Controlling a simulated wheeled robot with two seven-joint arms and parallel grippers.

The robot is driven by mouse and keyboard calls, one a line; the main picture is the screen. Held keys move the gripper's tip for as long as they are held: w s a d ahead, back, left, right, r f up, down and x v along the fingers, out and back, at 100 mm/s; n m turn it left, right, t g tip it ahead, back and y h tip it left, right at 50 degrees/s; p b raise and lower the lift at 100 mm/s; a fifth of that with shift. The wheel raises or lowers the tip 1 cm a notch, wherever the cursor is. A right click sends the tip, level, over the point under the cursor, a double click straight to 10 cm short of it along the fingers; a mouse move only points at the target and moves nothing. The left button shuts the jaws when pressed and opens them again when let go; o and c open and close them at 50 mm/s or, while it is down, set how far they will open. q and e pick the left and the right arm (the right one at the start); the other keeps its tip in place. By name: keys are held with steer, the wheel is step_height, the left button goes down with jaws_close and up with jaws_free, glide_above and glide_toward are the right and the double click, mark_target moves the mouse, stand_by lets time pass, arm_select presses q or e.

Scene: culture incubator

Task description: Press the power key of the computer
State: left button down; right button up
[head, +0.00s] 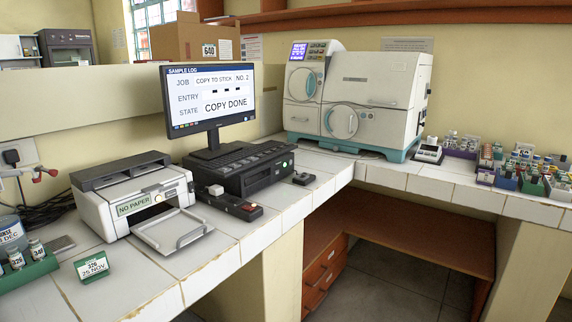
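The computer (262,178) is a flat black case on the white tiled bench, with what looks like a black keyboard on top. A small pale green round spot (285,164) shows on the right end of its front; I cannot tell whether it is the power key or a light. The monitor (209,97) stands on the case, lit, reading "SAMPLE LOG", job "COPY TO STICK NO. 2", state "COPY DONE". Neither of my grippers is in view.
A black strip (230,201) with a white block and a red button lies before the computer. A printer (135,197) marked "NO PAPER" stands left, its tray out. A small dark object (303,178) lies right. A white-and-teal machine (354,100) stands in the corner.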

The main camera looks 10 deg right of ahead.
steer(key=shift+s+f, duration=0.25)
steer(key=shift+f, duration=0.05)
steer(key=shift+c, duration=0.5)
